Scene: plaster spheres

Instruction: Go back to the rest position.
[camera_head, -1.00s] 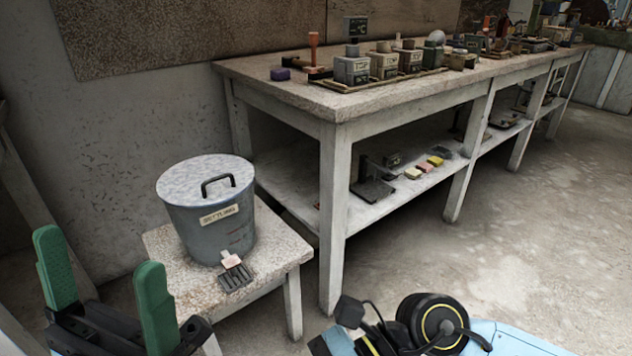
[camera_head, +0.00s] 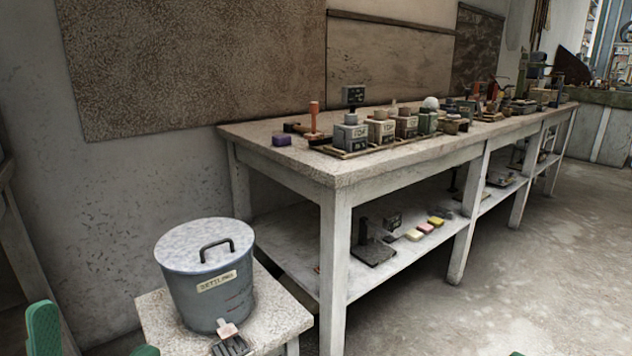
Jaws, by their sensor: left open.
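My left gripper (camera_head: 92,343) shows at the bottom left edge, with only the tops of its two green fingers in view. The fingers stand well apart with nothing seen between them. It is to the left of and in front of the lidded grey bucket (camera_head: 207,282), apart from it. My right gripper is not clearly in view; only a tiny green speck shows at the bottom edge, and I cannot tell what it is.
The bucket labelled settling stands on a low stand (camera_head: 150,311), with a small brush-like tool (camera_head: 231,343) at its front. A long workbench (camera_head: 338,172) holds several labelled boxes (camera_head: 350,137) and a white sphere (camera_head: 430,103). Its lower shelf (camera_head: 345,282) holds a scale and small blocks. Floor at right is clear.

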